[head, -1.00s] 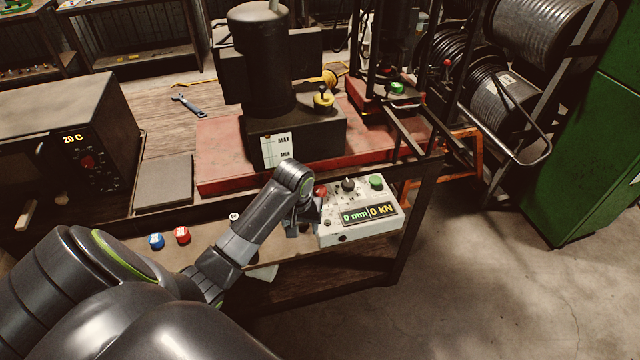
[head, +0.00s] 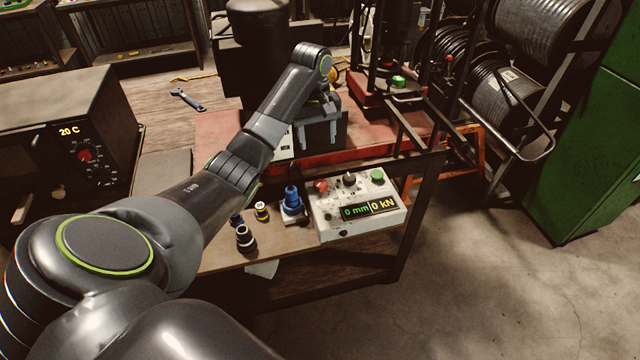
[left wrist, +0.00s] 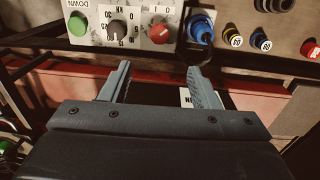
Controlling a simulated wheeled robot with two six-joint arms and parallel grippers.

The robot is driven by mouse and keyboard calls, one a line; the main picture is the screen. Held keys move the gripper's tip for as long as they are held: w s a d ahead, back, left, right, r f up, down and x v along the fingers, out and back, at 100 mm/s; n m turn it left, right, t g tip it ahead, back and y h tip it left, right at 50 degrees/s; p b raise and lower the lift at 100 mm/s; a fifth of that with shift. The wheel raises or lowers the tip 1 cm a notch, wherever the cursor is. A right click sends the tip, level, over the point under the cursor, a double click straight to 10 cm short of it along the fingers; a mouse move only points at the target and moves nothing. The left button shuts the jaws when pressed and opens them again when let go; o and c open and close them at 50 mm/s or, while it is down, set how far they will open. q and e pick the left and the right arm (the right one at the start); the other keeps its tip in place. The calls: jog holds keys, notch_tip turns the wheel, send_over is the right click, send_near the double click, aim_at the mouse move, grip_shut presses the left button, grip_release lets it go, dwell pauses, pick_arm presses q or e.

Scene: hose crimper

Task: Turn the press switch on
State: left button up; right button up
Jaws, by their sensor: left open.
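The press control box (head: 352,228) is pale, with a display reading 0 mm and 0 kN. On its top are a red knob (head: 321,186), a black knob (head: 349,179) and a green button (head: 377,176). In the left wrist view the red knob (left wrist: 159,33) sits by marks 1 and 0, beside the black knob (left wrist: 117,28) and the green DOWN button (left wrist: 77,25). My left gripper (head: 320,135) is open and empty, behind and apart from the box, over the red press base. Its fingers (left wrist: 158,72) point toward the knobs in the wrist view. My right gripper is out of view.
The black press unit (head: 250,60) stands behind. A grey oven (head: 70,135) is at left. Open floor lies at right.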

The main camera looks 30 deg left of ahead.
pick_arm(q)
jog(key=b, duration=0.5)
send_near(320, 182)
jog(key=shift+s, duration=0.1)
jog(key=f+p, duration=0.1)
jog(key=f, duration=0.2)
jog(key=f+p, duration=0.1)
jog(key=f, duration=0.3)
jog(key=shift+d+f, duration=0.15)
jog(key=shift+d, duration=0.05)
jog(key=shift+w+f, duration=0.2)
jog(key=shift+f, duration=0.6)
jog(key=shift+c, duration=0.4)
jog(key=c, duration=0.9)
jog(key=shift+r, duration=0.1)
